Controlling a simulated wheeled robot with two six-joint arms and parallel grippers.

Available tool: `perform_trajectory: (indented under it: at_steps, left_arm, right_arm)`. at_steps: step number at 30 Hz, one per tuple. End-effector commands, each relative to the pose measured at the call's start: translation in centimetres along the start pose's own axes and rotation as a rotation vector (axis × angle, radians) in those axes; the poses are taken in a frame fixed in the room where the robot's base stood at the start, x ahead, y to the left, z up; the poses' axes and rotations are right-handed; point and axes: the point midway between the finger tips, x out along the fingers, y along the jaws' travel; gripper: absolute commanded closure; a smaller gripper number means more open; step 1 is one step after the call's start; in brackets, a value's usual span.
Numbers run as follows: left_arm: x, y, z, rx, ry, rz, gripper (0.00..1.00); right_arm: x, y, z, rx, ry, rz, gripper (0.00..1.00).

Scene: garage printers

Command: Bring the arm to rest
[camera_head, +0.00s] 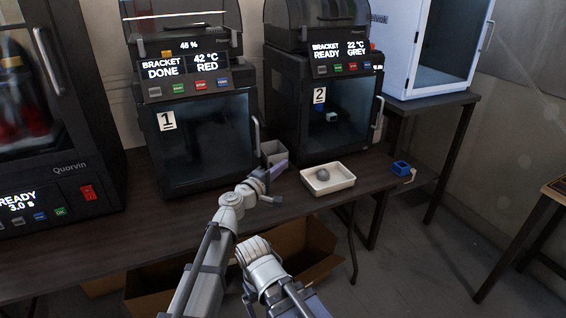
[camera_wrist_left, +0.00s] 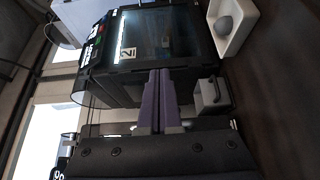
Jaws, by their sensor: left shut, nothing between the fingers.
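My left gripper (camera_head: 279,168) is over the table in front of the gap between the two printers, with its purple fingers raised. In the left wrist view its fingers (camera_wrist_left: 158,78) lie together with nothing between them. A small grey open bin (camera_head: 274,149) stands just behind the fingers in the head view; it also shows beside them in the wrist view (camera_wrist_left: 211,94). I cannot tell whether the fingers touch it. My right gripper cannot be made out.
Printer 1 (camera_head: 205,145) reads DONE, RED; printer 2 (camera_head: 297,125) reads READY, GREY and has a small pale block inside. A white tray (camera_head: 309,188) holds a grey round object (camera_head: 323,174). A cardboard box (camera_head: 318,262) is below.

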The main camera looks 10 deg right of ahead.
Motion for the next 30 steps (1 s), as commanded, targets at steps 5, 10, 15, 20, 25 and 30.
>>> perform_trajectory:
  at_steps: [5,10,15,20,25,30]
  left_arm:
    - [-0.8,-0.5,0.2,0.039,-0.018,-0.023,1.00]
    - [-5.5,-4.4,1.0,0.252,-0.131,-0.186,1.00]
    - [-13.7,-11.5,0.7,0.489,-0.289,-0.501,1.00]
    - [-22.8,-17.2,-0.9,0.615,-0.407,-0.830,1.00]
    - [-30.0,-20.1,-2.4,0.655,-0.473,-1.078,1.00]
    - [-35.6,-21.4,-3.4,0.660,-0.510,-1.263,1.00]
  right_arm:
    - [0.0,0.0,0.0,0.000,0.000,0.000,0.08]
    - [0.0,0.0,0.0,0.000,0.000,0.000,0.08]
    - [0.0,0.0,0.0,0.000,0.000,0.000,0.08]
    - [0.0,0.0,0.0,0.000,0.000,0.000,0.08]
    - [0.0,0.0,0.0,0.000,0.000,0.000,0.08]
    - [0.0,0.0,0.0,0.000,0.000,0.000,0.08]
